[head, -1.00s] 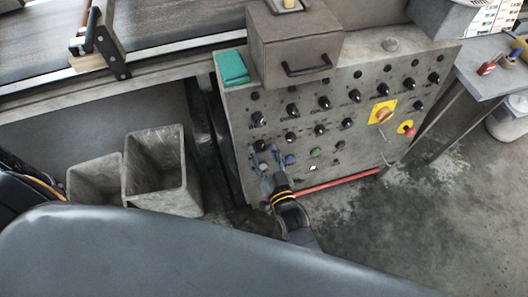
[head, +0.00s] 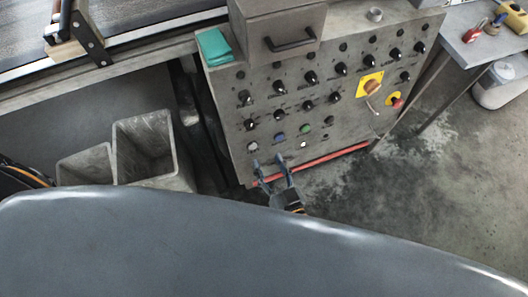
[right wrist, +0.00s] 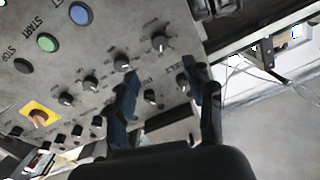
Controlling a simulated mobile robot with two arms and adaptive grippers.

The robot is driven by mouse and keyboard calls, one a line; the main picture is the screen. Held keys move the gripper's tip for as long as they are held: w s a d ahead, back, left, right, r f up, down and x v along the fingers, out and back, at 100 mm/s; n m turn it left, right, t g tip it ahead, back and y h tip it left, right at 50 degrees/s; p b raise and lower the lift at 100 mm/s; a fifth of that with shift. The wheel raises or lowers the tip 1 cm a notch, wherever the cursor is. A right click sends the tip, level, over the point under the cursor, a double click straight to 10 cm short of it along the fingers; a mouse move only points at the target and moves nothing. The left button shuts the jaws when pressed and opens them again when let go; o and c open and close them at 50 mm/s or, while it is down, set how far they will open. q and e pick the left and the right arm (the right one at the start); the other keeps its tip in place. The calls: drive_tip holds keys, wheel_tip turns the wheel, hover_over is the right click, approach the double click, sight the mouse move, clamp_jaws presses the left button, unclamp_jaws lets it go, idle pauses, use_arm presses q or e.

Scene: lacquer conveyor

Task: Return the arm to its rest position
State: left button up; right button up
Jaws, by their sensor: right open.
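My right gripper (head: 270,168) is open and empty in the head view, low in front of the grey control panel (head: 236,134). In the right wrist view its two dark blue fingers (right wrist: 163,92) stand apart, with panel knobs behind and between them. Whether a finger touches the panel I cannot tell. Most of the right arm is hidden behind my own grey body at the bottom of the head view. My left gripper is not in view.
The panel carries black knobs, a green button (head: 305,129), a blue button (head: 279,137) and a yellow-backed switch (head: 371,86). Two grey bins (head: 172,150) stand left. Open floor (head: 450,180) lies right.

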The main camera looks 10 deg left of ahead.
drive_tip(key=shift+s+d, duration=0.15)
drive_tip(key=shift+s, duration=0.05)
idle(0.5)
drive_tip(key=s+d+f+g+h+p, duration=0.1)
drive_tip(key=s+d+f+g+h, duration=0.1)
drive_tip(key=d+f, duration=0.45)
drive_tip(key=s+d+f+g+h, duration=0.2)
drive_tip(key=s+d+f, duration=0.1)
drive_tip(key=f, duration=0.6)
drive_tip(key=s+d+f+g+h+p, duration=0.1)
drive_tip(key=s+d+f+g+h, duration=0.1)
drive_tip(key=d+f, duration=0.45)
use_arm(q)
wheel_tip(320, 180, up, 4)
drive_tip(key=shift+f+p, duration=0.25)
drive_tip(key=shift+p, duration=0.5)
use_arm(e)
drive_tip(key=s+d+f+g+h, duration=0.1)
drive_tip(key=s+d+f+g, duration=0.1)
drive_tip(key=s+d+f, duration=0.2)
drive_tip(key=s+d+f+m+g+h, duration=0.1)
drive_tip(key=s+d+f, duration=0.3)
drive_tip(key=s, duration=0.5)
drive_tip(key=s+d+f+m+g+h, duration=0.1)
drive_tip(key=s+d+f+g+h, duration=0.1)
drive_tip(key=s+d+f+g, duration=0.2)
drive_tip(key=s+d, duration=0.1)
drive_tip(key=s, duration=0.2)
drive_tip(key=shift+s+f, duration=0.2)
drive_tip(key=shift+s, duration=0.1)
